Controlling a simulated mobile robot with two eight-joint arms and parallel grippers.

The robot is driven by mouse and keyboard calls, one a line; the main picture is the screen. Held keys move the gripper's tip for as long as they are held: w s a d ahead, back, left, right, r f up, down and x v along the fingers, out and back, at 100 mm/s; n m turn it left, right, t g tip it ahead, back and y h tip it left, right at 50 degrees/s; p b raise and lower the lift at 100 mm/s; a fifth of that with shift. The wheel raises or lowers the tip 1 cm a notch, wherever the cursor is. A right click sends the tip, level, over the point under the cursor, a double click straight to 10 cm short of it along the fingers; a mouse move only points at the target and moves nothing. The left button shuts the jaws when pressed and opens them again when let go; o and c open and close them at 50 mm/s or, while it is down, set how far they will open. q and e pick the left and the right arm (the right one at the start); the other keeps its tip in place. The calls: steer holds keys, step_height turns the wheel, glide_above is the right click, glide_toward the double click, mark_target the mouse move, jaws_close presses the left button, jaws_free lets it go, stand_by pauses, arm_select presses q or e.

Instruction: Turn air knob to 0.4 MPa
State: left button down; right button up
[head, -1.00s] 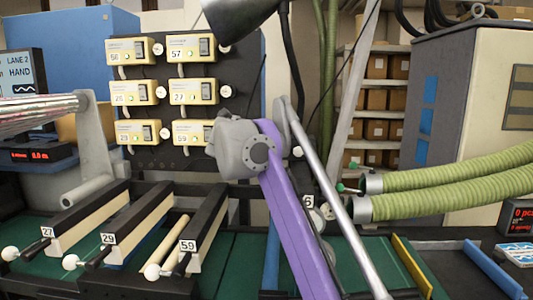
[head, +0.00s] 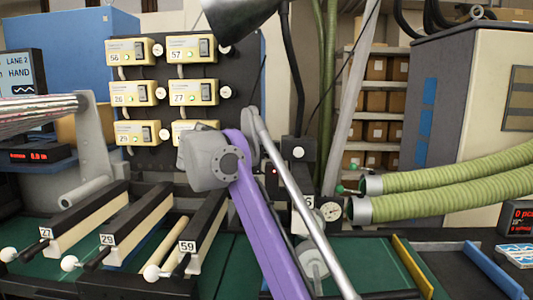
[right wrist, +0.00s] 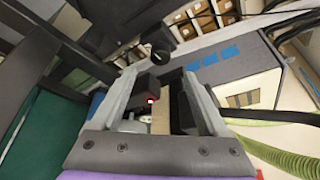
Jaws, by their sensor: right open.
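A small white round pressure gauge (head: 331,211) shows in the head view, right of my purple right arm, near the black post. Its reading is too small to make out. I cannot clearly identify the air knob. My right gripper (right wrist: 160,85) is open in the right wrist view, with its two grey fingers apart. A black block with a small red light (right wrist: 150,99) shows in the gap between them, and a round black part (right wrist: 160,61) shows beyond it. I cannot tell whether the fingers touch anything. In the head view my right arm hides the gripper's fingers. My left gripper is not in view.
Two ribbed green hoses (head: 445,185) run in from the right behind the gauge. A panel of numbered yellow units (head: 132,93) stands at the back left. Lane bars with white ball handles (head: 69,263) lie at the front left.

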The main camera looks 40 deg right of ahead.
mark_target(268, 152)
steer(key=x, duration=0.9)
steer(key=shift+w+d+f+p, duration=0.1)
steer(key=shift+w+d+p, duration=0.05)
steer(key=shift+d+p, duration=0.25)
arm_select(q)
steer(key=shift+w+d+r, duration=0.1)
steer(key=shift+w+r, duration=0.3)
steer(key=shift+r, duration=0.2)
